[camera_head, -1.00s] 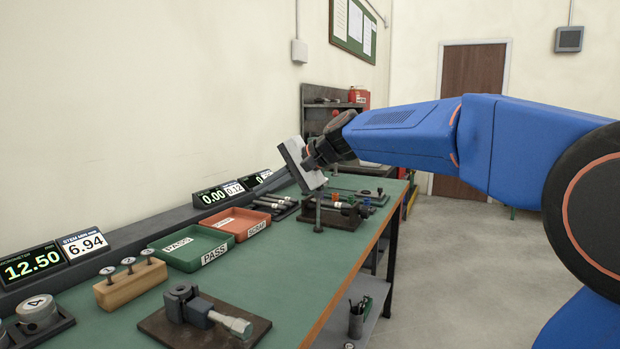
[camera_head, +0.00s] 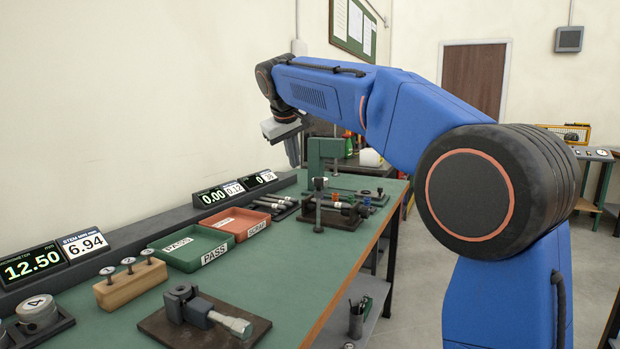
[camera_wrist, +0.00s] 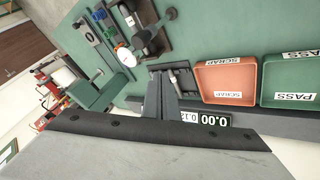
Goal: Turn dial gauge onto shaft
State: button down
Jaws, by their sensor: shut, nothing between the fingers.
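A dark fixture (camera_head: 335,212) stands on the green bench, with a horizontal shaft-like bar and an upright post (camera_head: 318,195) beside it. It also shows at the top of the wrist view (camera_wrist: 148,30). A small round white face (camera_wrist: 123,56) beside the fixture in the wrist view may be the dial gauge, but I cannot tell for sure. My gripper (camera_head: 293,163) is raised above the back-left side of the bench, fingers pointing down, left of the fixture and apart from it. Its fingers (camera_wrist: 160,85) are shut and empty in the wrist view.
A green C-shaped frame (camera_head: 325,148) stands behind the fixture. Red SCRAP (camera_head: 236,222) and green PASS (camera_head: 187,245) trays lie nearer, with digital readouts (camera_head: 212,196) along the wall. A wooden pin block (camera_head: 130,285) and a clamp (camera_head: 200,308) are in front.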

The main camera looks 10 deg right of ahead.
aim_at(320, 187)
jog(key=w+d+f, duration=0.6)
jog(key=w+f, duration=0.1)
jog(key=shift+w+f, duration=0.3)
dwell(0.3)
jog(key=shift+d, duration=0.2)
jog(key=d+m+g+h, duration=0.1)
jog(key=d+m+h, duration=0.1)
jog(key=m, duration=0.1)
jog(key=shift+w, duration=0.1)
dwell(0.4)
